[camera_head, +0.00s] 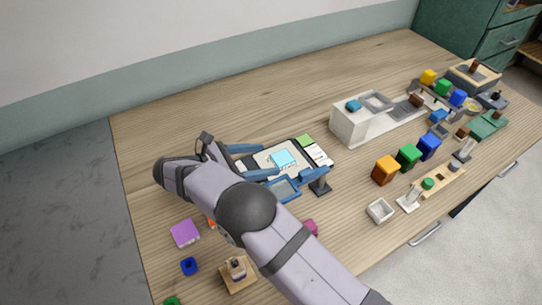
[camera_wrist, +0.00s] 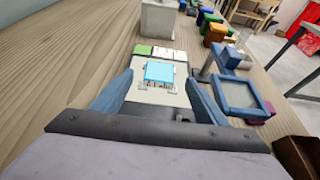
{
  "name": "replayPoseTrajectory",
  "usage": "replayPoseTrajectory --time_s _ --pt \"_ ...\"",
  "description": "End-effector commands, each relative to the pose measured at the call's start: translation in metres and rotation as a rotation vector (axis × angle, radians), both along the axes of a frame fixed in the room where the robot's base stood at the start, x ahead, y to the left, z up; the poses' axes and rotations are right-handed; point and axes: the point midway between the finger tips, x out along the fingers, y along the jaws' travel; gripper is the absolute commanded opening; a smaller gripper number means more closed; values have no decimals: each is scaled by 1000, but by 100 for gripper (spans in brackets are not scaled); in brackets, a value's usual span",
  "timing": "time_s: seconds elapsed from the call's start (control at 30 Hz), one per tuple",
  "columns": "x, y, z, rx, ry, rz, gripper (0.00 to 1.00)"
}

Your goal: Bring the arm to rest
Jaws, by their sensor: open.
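My gripper (camera_head: 270,164) is open, with its two blue fingers spread, at the left of the table's middle. It also shows in the wrist view (camera_wrist: 160,77). Between and ahead of the fingers is a light blue square piece (camera_head: 283,158), also in the wrist view (camera_wrist: 158,71). It sits on a pale plate (camera_wrist: 150,98) with small clear pieces at its near edge. The fingers appear apart from the blue piece, and nothing is visibly held. My arm crosses the front of the table and hides part of it.
A blue-framed pane (camera_head: 283,190) on a stand (camera_head: 319,182) is close to the right finger. A white block-shaped station (camera_head: 356,124) stands behind right. Orange (camera_head: 386,169), green (camera_head: 409,156) and blue (camera_head: 429,146) blocks are farther right. A purple square (camera_head: 185,233) lies left. The back-left tabletop is clear.

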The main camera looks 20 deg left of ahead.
Motion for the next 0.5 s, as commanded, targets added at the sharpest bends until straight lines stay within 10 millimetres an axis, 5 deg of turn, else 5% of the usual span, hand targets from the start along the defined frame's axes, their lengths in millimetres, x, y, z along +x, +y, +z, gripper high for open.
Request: replayPoseTrajectory --time_s 0.5 --pt "-10 9 10 17 -7 -15 67"
